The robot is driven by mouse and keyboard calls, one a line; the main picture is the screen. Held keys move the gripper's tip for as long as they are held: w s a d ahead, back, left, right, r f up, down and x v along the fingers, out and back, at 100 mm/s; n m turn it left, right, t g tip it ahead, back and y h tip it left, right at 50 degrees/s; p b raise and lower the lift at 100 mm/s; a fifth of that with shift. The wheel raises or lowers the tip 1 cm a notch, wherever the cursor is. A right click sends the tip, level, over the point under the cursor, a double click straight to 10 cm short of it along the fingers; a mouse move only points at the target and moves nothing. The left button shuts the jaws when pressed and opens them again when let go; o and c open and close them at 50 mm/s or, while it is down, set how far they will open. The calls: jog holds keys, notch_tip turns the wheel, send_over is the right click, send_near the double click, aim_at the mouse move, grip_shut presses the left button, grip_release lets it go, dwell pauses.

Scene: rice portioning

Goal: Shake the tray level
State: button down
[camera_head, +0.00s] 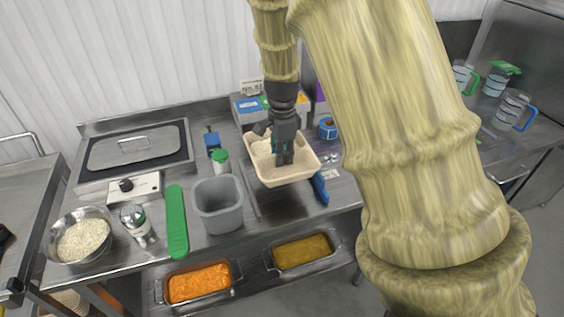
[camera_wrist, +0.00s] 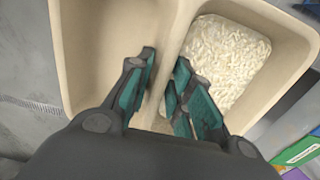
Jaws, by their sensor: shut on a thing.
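The beige tray (camera_head: 292,179) is near the middle of the steel bench in the head view. In the wrist view its rim (camera_wrist: 62,62) and a divider between two compartments show. White rice (camera_wrist: 228,58) fills part of the right compartment there; the left compartment looks empty. My gripper (camera_head: 284,158) comes down from above into the tray. Its teal-padded fingers (camera_wrist: 160,95) straddle the divider and are shut on it. The fingertips' contact is partly hidden. Whether the tray rests on the bench or hangs just above it I cannot tell.
A grey container (camera_head: 217,205) and a green strip (camera_head: 177,222) stand left of the tray, with a bowl of rice (camera_head: 83,237) farther left. A blue object (camera_head: 319,188) lies close on the right. Boxes (camera_head: 248,108) stand behind. Orange (camera_head: 199,283) and yellow (camera_head: 302,250) food pans sit below.

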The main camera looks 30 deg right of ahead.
aim_at(282, 169)
jog(key=shift+f+b, duration=0.85)
jog(key=shift+f, duration=2.2)
